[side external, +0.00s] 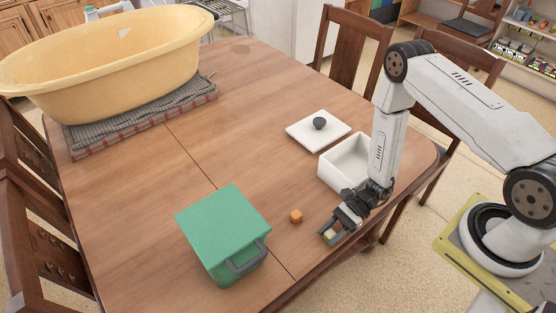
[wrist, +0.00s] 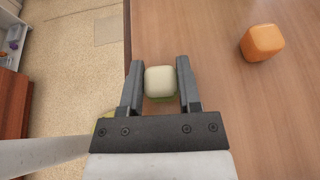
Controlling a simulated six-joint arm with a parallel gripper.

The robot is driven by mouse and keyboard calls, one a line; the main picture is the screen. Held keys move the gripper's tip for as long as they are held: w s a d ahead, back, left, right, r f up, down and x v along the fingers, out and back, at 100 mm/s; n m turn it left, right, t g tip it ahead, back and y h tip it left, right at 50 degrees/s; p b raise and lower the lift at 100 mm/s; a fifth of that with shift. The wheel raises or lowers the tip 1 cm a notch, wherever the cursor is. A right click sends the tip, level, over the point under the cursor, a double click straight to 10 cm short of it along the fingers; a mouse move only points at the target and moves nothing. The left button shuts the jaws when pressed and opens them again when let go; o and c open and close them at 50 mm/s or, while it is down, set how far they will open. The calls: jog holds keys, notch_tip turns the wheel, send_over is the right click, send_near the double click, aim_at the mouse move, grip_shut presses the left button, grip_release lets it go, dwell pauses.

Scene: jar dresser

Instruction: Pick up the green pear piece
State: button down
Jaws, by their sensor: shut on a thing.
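The green pear piece (wrist: 160,82) is a small rounded cube with a pale cream face and green along its lower side. In the wrist view it sits between the two fingers of my gripper (wrist: 161,78). In the side view the piece (side external: 329,235) shows at the fingertips of my gripper (side external: 335,230), near the table's front right edge. My gripper is shut on it. I cannot tell whether the piece touches the table.
An orange cube (side external: 296,216) lies left of my gripper, and a green box with a handle (side external: 222,228) stands farther left. An open white container (side external: 341,165) stands behind my gripper, its white lid (side external: 304,132) beyond. A yellow tub (side external: 110,58) sits on a cloth mat (side external: 150,122).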

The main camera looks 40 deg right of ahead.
jog(key=shift+r, duration=0.15)
jog(key=shift+r, duration=1.05)
jog(key=s+d+r, duration=0.3)
jog(key=s+r, duration=0.7)
jog(key=s, duration=0.3)
jog(key=shift+s+r, duration=0.35)
jog(key=shift+w, duration=0.1)
